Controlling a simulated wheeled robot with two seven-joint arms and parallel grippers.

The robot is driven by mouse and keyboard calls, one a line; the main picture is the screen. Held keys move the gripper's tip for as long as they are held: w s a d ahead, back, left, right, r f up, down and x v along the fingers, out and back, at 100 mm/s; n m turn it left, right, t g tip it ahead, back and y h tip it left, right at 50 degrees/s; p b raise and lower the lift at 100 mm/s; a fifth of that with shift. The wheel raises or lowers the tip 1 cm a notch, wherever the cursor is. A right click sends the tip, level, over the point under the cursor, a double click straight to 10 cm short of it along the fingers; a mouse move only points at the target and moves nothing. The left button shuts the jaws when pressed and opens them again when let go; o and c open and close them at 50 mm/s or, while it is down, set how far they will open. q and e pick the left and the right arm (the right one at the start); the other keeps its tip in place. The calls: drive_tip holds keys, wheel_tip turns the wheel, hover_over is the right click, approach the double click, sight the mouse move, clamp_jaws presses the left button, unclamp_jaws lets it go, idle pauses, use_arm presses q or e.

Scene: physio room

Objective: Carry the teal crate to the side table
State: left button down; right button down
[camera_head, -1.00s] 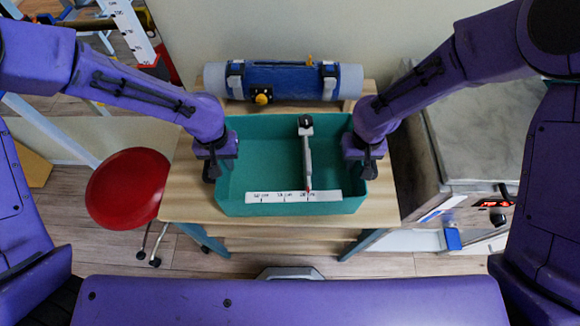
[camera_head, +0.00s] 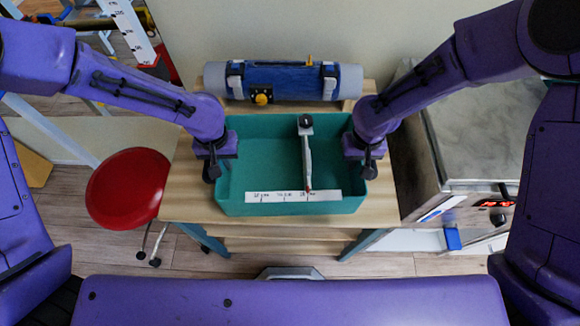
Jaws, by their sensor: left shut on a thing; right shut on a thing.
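The teal crate (camera_head: 262,208) is at the wooden side table (camera_head: 185,195), over the middle of its top. I cannot tell whether its base touches the wood. A grey and black tool with a red tip (camera_head: 307,155) and a white strip with printed marks (camera_head: 270,197) are at the crate. My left gripper (camera_head: 212,172) is shut on the crate's left wall. My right gripper (camera_head: 368,168) is shut on its right wall. The fingertips are partly hidden by the gripper bodies.
A grey roll with a blue wrap (camera_head: 285,82) lies behind the crate at the table's back. A red round stool (camera_head: 128,188) stands at the left. A metal-sided unit with a marble-like top (camera_head: 480,130) stands close at the right. The wall is right behind.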

use_arm(q)
drive_tip(key=shift+r, duration=0.15)
use_arm(e)
drive_tip(key=shift+r, duration=0.15)
idle(0.6)
